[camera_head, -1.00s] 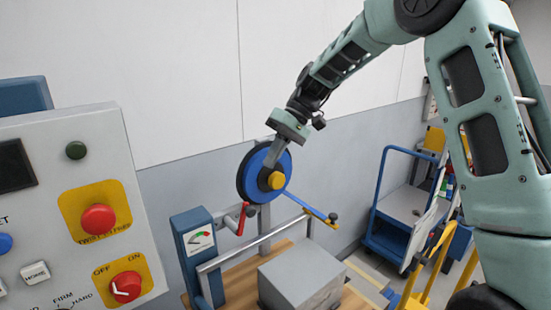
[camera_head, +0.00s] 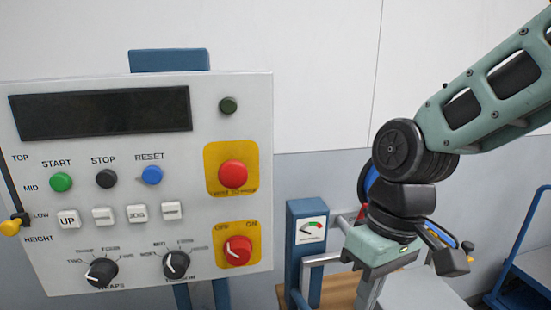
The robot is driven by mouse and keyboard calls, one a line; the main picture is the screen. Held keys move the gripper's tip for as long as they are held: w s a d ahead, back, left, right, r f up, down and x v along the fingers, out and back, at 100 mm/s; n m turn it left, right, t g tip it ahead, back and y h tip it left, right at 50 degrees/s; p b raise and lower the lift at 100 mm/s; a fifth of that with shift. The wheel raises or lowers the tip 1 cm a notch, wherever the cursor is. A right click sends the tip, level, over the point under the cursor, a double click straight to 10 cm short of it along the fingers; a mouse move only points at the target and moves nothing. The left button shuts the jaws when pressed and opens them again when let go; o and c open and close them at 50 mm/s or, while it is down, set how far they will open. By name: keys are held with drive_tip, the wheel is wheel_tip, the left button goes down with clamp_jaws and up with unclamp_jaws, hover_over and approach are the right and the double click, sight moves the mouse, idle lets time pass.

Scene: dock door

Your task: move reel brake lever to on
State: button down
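The blue reel (camera_head: 371,178) is mostly hidden behind my arm; only a blue edge shows at the left of my wrist. A small part of the red lever (camera_head: 362,212) shows beside my wrist, its end covered. I cannot tell its position or read any brake marking. A yellow piece with a dark knob (camera_head: 467,246) shows just right of my gripper. My gripper (camera_head: 385,262) hangs in front of the reel stand, pointing down. Its fingers blend with the parts behind, so I cannot tell whether it is open or touching anything.
A grey control panel (camera_head: 255,125) with buttons, dials and a red OFF/ON knob (camera_head: 237,251) fills the left. A blue gauge post (camera_head: 308,252) stands between panel and gripper. A grey box (camera_head: 420,292) lies below. A blue cart (camera_head: 520,275) stands at right.

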drive_tip(key=s+d+f+n+t+h+b, duration=0.1)
drive_tip(key=s+f+n+b, duration=0.1)
drive_tip(key=s+f, duration=0.5)
drive_tip(key=m+h, duration=0.6)
drive_tip(key=m, duration=0.9)
approach(360, 214)
drive_tip(key=shift+t, duration=0.3)
drive_tip(key=x, duration=0.1)
drive_tip(key=p+x, duration=0.2)
drive_tip(key=x, duration=0.1)
drive_tip(key=shift+s+f, duration=0.15)
drive_tip(key=shift+s, duration=0.2)
drive_tip(key=shift+s+d+f, duration=0.35)
drive_tip(key=shift+d, duration=0.15)
drive_tip(key=shift+d, duration=0.1)
